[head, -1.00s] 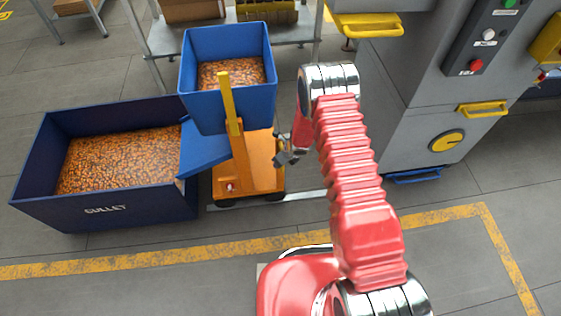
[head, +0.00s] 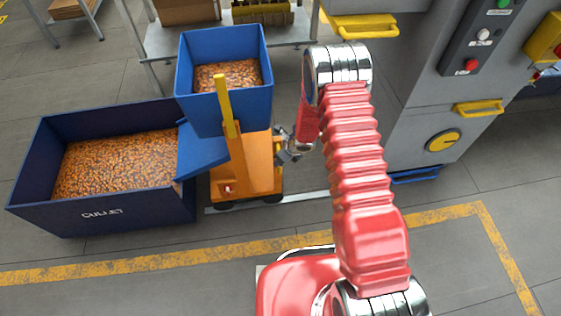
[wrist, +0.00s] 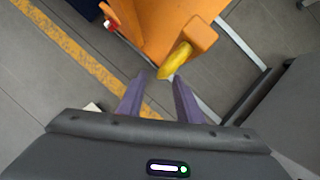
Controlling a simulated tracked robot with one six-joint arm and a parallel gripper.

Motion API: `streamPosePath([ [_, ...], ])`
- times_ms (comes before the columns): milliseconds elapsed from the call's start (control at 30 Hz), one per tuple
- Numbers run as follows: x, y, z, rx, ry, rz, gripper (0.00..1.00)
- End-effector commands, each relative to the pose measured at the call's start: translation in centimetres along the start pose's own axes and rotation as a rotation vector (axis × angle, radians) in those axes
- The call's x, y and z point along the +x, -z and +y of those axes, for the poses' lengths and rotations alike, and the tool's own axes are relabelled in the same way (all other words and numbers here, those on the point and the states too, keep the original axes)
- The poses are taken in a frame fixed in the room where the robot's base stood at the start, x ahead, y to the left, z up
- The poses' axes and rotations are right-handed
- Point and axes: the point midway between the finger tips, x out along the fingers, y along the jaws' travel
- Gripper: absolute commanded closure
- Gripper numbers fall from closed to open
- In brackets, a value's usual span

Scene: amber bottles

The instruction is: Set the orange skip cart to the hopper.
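The orange skip cart (head: 258,178) stands on the floor left of centre in the head view, with a blue skip (head: 221,110) full of amber-brown pieces on it. A yellow upright bar (head: 228,108) rises from the cart. In the wrist view the cart's orange body (wrist: 165,22) fills the top, with a yellow grip (wrist: 175,60) projecting toward me. My gripper (wrist: 162,78) is open, its purple fingers apart, their tips close to the yellow grip's end. In the head view my gripper (head: 287,150) is at the cart's right side, partly hidden by my arm. I cannot tell which thing is the hopper.
A dark blue bin marked CULLET (head: 105,212) stands left of the cart, with a blue chute toward it. A grey machine (head: 410,110) with yellow handles stands right. A shelf (head: 160,42) is behind. A metal floor strip (head: 310,195) and yellow floor lines run nearby.

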Motion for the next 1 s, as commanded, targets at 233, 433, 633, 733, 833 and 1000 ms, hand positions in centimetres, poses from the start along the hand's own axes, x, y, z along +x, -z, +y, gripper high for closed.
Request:
streamPosePath([
  [233, -3.3, 0.0, 0.0, 0.0, 0.0, -0.001, 0.68],
  [433, -5.7, 0.0, 0.0, -0.001, 0.001, -0.001, 0.68],
  [633, -7.4, 0.0, 0.0, -0.001, 0.0, 0.0, 0.68],
  [733, -7.8, 0.1, 0.1, -0.001, -0.001, 0.0, 0.68],
  [833, -7.9, 0.1, 0.1, -0.001, -0.001, 0.001, 0.68],
  [1000, -7.9, 0.1, 0.1, -0.001, -0.001, 0.001, 0.68],
])
